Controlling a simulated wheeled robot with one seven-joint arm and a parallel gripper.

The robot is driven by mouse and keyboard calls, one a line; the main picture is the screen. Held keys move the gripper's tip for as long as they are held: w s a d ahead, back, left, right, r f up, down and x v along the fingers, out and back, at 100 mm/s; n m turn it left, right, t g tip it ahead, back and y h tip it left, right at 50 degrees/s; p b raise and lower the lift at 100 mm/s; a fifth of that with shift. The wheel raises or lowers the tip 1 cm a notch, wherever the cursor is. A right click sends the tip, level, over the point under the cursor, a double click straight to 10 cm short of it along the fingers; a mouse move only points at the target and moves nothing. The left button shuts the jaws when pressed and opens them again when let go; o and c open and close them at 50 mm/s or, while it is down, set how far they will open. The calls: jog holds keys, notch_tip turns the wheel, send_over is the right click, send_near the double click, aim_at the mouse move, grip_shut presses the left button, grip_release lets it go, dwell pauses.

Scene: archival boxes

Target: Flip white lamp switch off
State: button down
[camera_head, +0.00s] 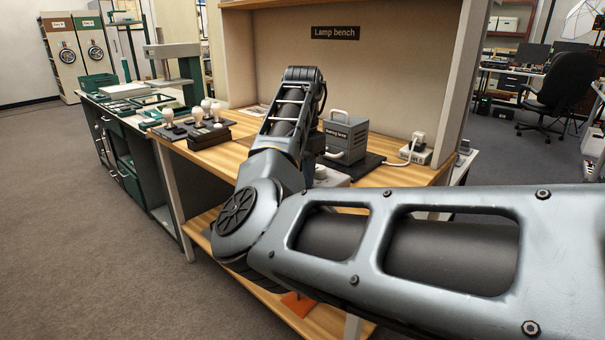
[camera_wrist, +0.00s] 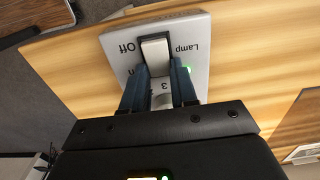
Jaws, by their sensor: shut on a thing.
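The white lamp switch plate (camera_wrist: 117,49) lies on the wooden bench in the wrist view. It carries the words "Lamp" and "Off". Its pale switch lever (camera_wrist: 154,48) sits beside the word "Off", and a small green light glows on the plate at its right. My gripper (camera_wrist: 158,68) has its two dark fingers on either side of the lever's lower end, shut on it. The fingers cover part of the plate's lettering. In the head view a pale part of the switch box (camera_head: 330,176) shows behind my arm; my gripper is hidden there.
A grey lamp box (camera_head: 344,140) with a handle stands on a dark mat behind my arm. A plugged power outlet (camera_head: 415,150) is at its right. Several bulbs (camera_head: 198,114) stand on dark holders at the left of the bench. The bench's left front is bare.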

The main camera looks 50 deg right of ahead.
jog(key=shift+r+p, duration=0.15)
jog(key=shift+p, duration=0.25)
jog(key=shift+s+a+r+h+p, duration=0.1)
jog(key=shift+a+r+h+p, duration=0.1)
jog(key=shift+h+p, duration=0.7)
jog(key=shift+a+f+h+p, duration=0.2)
jog(key=shift+h+p, duration=0.6)
jog(key=shift+p, duration=0.15)
jog(key=c, duration=0.9)
grip_release()
jog(key=shift+v, duration=3.85)
